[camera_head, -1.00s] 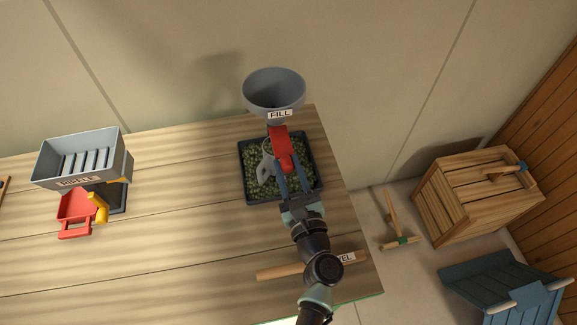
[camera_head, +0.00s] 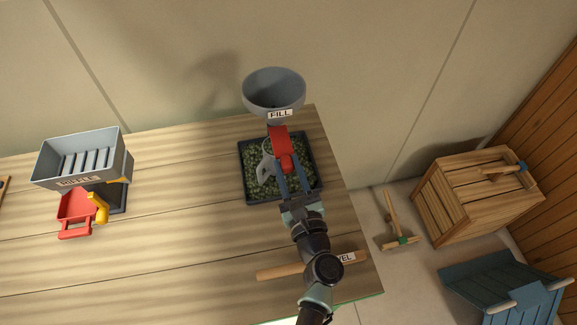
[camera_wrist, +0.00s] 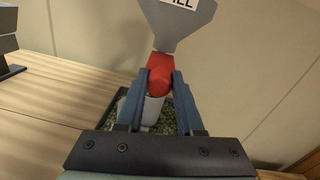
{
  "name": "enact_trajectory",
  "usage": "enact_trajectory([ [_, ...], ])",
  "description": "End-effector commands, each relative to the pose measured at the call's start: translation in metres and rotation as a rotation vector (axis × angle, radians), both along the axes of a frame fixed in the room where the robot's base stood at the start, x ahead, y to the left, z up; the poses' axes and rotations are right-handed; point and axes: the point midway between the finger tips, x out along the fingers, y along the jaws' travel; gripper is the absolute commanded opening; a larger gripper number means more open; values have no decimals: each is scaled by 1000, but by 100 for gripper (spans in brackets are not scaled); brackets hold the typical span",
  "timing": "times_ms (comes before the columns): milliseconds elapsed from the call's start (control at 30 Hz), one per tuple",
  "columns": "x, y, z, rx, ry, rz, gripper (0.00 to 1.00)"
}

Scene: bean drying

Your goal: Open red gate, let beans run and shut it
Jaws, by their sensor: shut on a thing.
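The grey FILL hopper (camera_head: 273,92) stands at the back right of the table, above a dark square tray (camera_head: 246,188) of green beans (camera_head: 262,186). The red gate (camera_head: 280,140) sits below the hopper's FILL label. My gripper (camera_head: 292,172) is shut on the red gate's near end. The wrist view shows the red gate (camera_wrist: 160,72) between my two blue fingers (camera_wrist: 160,85), under the hopper (camera_wrist: 178,22). A grey spout or stand part (camera_head: 266,165) shows beside the gate over the tray. I cannot see beans falling.
A grey slotted bin (camera_head: 84,150) with a red scoop-like part (camera_head: 76,208) and yellow handle stands at the left. A wooden LEVEL stick (camera_head: 282,271) lies near my arm. A wooden crate (camera_head: 470,205) and blue bin (camera_head: 505,285) are off the table to the right.

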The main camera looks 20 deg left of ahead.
Motion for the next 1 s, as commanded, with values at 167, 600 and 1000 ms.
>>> enact_trajectory([
  [167, 0, 0, 0, 0, -1, 1, 0],
  [600, 31, 21, 0, 1, 1, 1, 0],
  [1000, 31, 21, 0, 1, 1, 1, 67],
])
